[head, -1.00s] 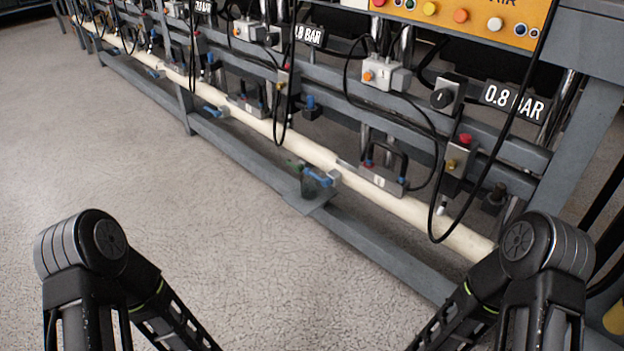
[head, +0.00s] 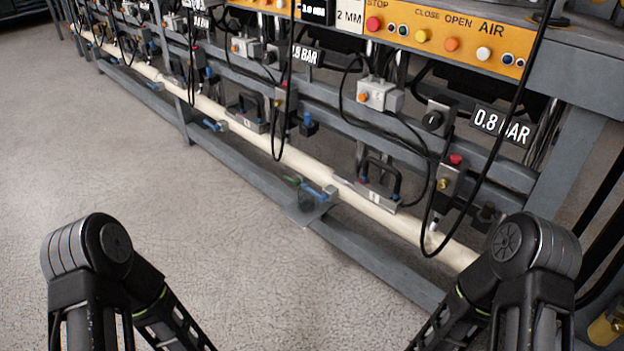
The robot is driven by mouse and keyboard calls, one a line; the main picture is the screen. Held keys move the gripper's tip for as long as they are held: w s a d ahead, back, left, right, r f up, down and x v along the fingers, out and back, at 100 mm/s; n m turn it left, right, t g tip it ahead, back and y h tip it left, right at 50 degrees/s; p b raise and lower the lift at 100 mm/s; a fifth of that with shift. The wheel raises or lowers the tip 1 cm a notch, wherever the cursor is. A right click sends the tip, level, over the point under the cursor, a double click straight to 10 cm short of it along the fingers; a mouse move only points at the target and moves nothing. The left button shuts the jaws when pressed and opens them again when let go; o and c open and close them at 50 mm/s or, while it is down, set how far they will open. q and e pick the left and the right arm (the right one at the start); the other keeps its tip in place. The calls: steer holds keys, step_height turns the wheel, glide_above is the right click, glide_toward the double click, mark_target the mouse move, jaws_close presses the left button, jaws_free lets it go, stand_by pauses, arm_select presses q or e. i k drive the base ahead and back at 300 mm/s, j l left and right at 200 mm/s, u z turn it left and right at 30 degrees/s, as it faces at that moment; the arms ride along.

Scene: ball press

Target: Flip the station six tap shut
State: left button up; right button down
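Small taps with blue handles sit along a cream pipe (head: 385,219) low on the press frame. The nearest blue-handled tap (head: 321,192) is right of the picture's middle, with a dark, greenish container (head: 307,199) at it. A second blue-handled tap (head: 215,125) and a third (head: 155,86) are farther back to the left. I cannot read a station number on any tap, so I cannot tell which is station six. Both my arms show at the bottom corners, apart from the taps. Both grippers are out of the picture.
A yellow control panel (head: 455,41) with coloured buttons is at the upper right. A 0.8 BAR sign (head: 502,125) hangs below it. Black cables loop down in front of the pipe. A grey lower rail (head: 375,260) runs before it. The floor (head: 110,165) at left is clear.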

mark_target(324, 197)
steer(key=u, duration=1.35)
steer(key=i+l+u, duration=0.2)
steer(key=l, duration=0.75)
steer(key=i, duration=0.05)
